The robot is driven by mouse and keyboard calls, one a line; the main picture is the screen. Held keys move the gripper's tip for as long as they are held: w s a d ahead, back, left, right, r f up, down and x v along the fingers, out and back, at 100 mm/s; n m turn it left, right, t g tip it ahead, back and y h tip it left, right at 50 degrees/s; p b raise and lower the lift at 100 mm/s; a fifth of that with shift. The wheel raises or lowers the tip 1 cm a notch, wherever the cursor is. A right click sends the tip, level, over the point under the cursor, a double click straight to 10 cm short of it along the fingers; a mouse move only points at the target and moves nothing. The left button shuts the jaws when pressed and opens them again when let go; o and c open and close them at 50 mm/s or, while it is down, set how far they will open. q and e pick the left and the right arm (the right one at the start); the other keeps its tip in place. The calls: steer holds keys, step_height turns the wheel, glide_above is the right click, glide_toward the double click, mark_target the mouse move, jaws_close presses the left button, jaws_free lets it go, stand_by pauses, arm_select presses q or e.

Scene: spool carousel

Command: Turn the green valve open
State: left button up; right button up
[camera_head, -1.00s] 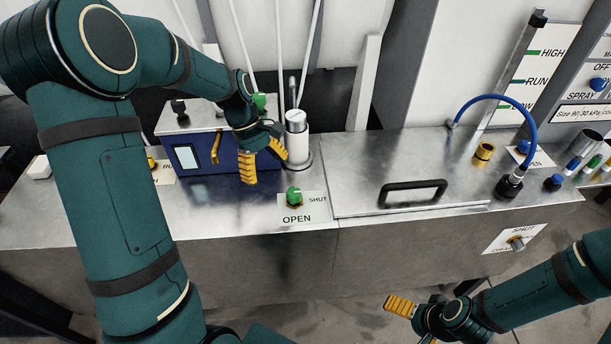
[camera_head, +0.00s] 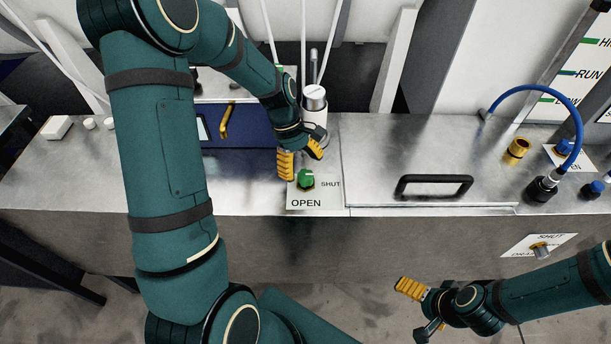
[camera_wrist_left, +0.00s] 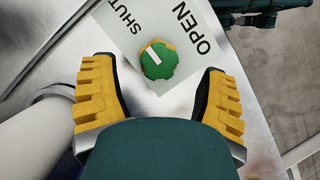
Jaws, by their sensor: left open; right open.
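The green valve knob (camera_head: 306,180) sits on a white plate (camera_head: 304,201) marked SHUT and OPEN, near the front edge of the steel bench. My left gripper (camera_head: 300,168) is open just behind and above the knob. In the left wrist view the green knob (camera_wrist_left: 158,60) with its white pointer mark lies ahead of the two yellow fingers (camera_wrist_left: 158,95), between their lines and not gripped. The pointer lies diagonally across the knob's upper left, toward the SHUT side. My right gripper (camera_head: 420,308) is open and empty, low in front of the bench.
A white cylinder (camera_head: 314,110) stands just behind my left gripper. A steel lid with a black handle (camera_head: 434,186) lies to the right. A blue box with a yellow lever (camera_head: 226,120) is at the left. A blue hose (camera_head: 540,92) arches at the right.

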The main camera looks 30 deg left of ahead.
mark_target(305, 174)
arm_select(q)
steer(key=shift+x, duration=1.55)
steer(key=c, duration=1.2)
